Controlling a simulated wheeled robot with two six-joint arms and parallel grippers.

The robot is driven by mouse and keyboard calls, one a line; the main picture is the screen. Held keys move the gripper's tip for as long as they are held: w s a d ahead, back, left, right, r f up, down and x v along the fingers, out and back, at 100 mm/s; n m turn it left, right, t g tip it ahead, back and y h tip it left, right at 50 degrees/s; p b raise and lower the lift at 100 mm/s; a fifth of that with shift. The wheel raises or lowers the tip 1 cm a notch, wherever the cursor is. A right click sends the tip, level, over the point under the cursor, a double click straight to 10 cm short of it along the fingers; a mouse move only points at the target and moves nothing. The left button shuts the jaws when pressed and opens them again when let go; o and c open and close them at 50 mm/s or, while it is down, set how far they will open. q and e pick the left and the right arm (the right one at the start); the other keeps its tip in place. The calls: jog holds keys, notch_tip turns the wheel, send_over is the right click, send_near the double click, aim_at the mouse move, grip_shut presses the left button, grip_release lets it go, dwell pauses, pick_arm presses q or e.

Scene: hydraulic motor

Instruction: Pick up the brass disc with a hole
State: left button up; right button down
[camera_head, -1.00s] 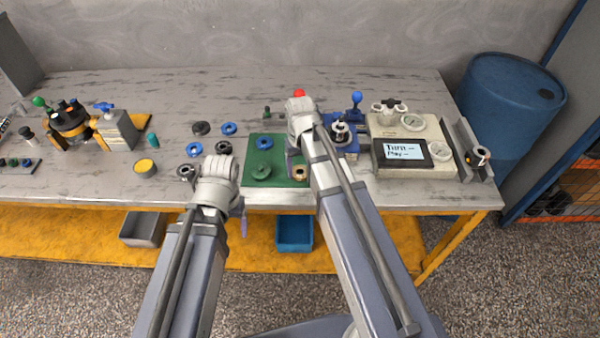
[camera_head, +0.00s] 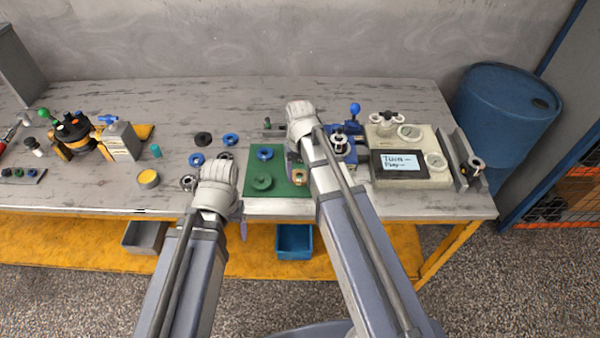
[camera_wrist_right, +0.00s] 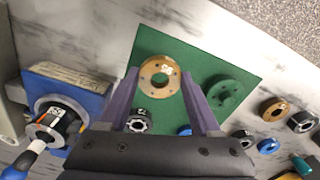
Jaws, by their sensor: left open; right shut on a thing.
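The brass disc with a hole (camera_wrist_right: 160,76) is between the purple fingertips of my right gripper (camera_wrist_right: 160,85), which is shut on it. In the head view the disc (camera_head: 299,177) shows at the right side of the green mat (camera_head: 272,190), partly hidden by my right arm. I cannot tell whether it touches the mat or is slightly above it. My right gripper (camera_head: 293,165) is mostly hidden behind its own wrist in the head view. My left gripper (camera_head: 241,217) hangs near the front table edge, left of the mat, open and empty.
A green disc (camera_wrist_right: 223,93) and a dark ring (camera_wrist_right: 139,121) lie on the mat near the right gripper. A blue fixture (camera_wrist_right: 65,95) stands beside the mat. Several loose rings lie left of it. A control box (camera_head: 412,165) stands to the right.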

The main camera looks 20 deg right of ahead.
notch_tip(320, 180, up, 7)
jog(key=p, duration=0.5)
jog(key=shift+p, duration=0.3)
jog(key=shift+r+p, duration=0.65)
jog(key=shift+p, duration=0.1)
jog(key=shift+r, duration=0.1)
